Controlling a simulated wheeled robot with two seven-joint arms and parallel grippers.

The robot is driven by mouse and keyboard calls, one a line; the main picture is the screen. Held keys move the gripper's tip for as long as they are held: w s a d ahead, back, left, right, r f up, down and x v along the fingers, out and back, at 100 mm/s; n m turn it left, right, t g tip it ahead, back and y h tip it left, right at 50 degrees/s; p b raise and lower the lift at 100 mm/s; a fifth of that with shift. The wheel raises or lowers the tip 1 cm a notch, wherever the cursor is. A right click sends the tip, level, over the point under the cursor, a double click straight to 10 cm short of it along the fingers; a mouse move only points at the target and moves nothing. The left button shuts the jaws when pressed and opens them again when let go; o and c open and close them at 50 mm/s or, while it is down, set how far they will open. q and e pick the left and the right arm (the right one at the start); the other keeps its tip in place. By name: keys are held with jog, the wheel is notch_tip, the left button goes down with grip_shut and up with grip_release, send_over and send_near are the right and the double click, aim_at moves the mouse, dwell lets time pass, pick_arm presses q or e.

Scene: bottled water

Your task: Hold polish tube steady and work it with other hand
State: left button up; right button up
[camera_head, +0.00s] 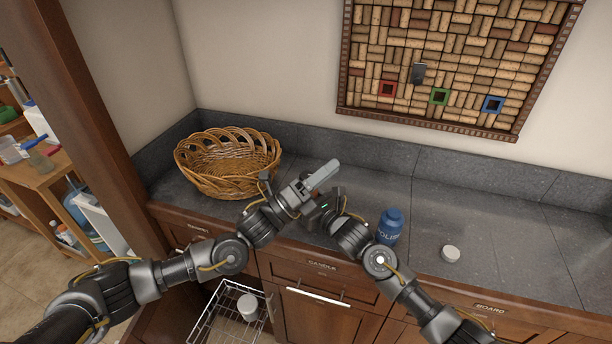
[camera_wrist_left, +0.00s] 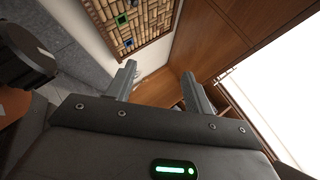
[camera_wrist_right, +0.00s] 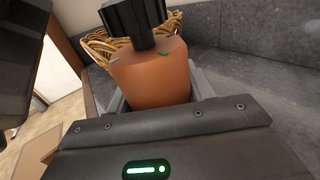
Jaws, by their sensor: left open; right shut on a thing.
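An orange-brown tube with a black ribbed cap (camera_wrist_right: 150,75) stands between my right gripper's fingers in the right wrist view. A small green mark shows near its top. My right gripper (camera_head: 325,205) is shut on this tube, over the counter; in the head view the tube is mostly hidden by the grippers. My left gripper (camera_head: 322,176) is beside the right one, its light grey fingers pointing up and right. In the left wrist view it is open and empty (camera_wrist_left: 160,88). A dark shape with a bit of orange shows at that view's left edge.
A blue bottle (camera_head: 391,224) with partly hidden white lettering stands right of my grippers. A small white round item (camera_head: 450,253) lies further right. A wicker basket (camera_head: 225,186) is at left. A wire basket (camera_head: 205,312) hangs below. A cork board (camera_head: 440,100) is on the wall.

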aim_at(307, 175)
pick_arm(q)
jog(key=w+a+f+m+g+y, duration=0.1)
jog(key=w+a+f+m+g, duration=0.15)
jog(key=a+m, duration=0.25)
jog(key=w+a+f+m+g+y, duration=0.1)
jog(key=a+f+m+g, duration=0.1)
jog(key=a+m+g, duration=0.3)
jog(key=w+a+f+m+g+y, duration=0.1)
jog(key=w+a+f+m+g, duration=0.1)
jog(key=a+m, duration=0.4)
pick_arm(e)
jog(key=shift+r, duration=0.1)
pick_arm(q)
jog(key=shift+n, duration=0.3)
jog(key=d, duration=0.7)
jog(key=w+d, duration=0.1)
jog(key=d, duration=0.3)
jog(key=shift+d+r, duration=0.1)
jog(key=shift+d, duration=0.25)
jog(key=c, duration=0.9)
jog(key=shift+c, duration=0.2)
